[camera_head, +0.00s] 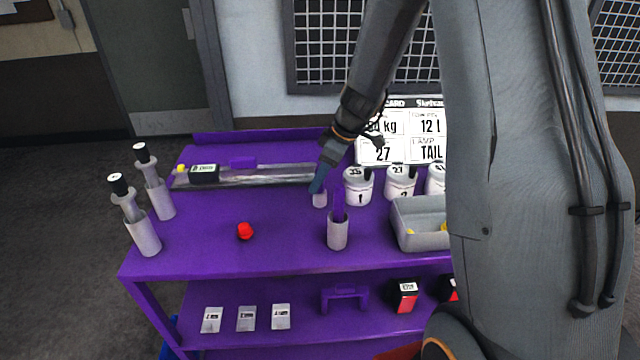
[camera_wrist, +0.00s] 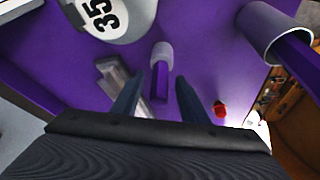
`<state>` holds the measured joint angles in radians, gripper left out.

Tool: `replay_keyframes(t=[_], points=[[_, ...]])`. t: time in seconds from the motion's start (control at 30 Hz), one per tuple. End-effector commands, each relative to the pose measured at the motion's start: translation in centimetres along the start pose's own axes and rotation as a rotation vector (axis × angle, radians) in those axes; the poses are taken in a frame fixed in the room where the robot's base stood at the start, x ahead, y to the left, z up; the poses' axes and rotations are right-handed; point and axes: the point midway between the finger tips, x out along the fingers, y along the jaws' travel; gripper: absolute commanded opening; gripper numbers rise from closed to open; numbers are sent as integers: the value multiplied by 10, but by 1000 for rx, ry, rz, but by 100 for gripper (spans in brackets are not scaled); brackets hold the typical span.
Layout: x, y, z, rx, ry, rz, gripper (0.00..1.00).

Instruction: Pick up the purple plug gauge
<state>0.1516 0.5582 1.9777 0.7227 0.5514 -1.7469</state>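My gripper (camera_head: 318,184) is over the purple table, its fingers pointing down. In the wrist view my gripper (camera_wrist: 156,88) is open, one finger on each side of a slim purple piece (camera_wrist: 160,80) with a gap on both sides. This piece stands at a small pale grey cylinder (camera_wrist: 162,52), which also shows under my fingertips in the head view (camera_head: 320,199). Another purple upright piece (camera_head: 338,204) stands in a grey cup (camera_head: 337,234) nearer the front; it also shows in the wrist view (camera_wrist: 296,62). I cannot tell for sure which is the plug gauge.
White numbered weights (camera_head: 358,190) stand close behind on the right. A grey bin (camera_head: 422,240) is at the right. A grey rail (camera_head: 260,175) lies at the back left. A red knob (camera_head: 245,231) and two grey holders (camera_head: 147,236) are left. The middle left is mostly free.

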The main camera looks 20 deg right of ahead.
Motion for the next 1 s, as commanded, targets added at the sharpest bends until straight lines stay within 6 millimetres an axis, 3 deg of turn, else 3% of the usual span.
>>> replay_keyframes(t=[0.23,0.47,0.77,1.0], points=[[1,0,0,0,0,0,40],[1,0,0,0,0,0,1],[-1,1,-1,0,1,1,0],[-25,2,-11,-2,2,5,0]])
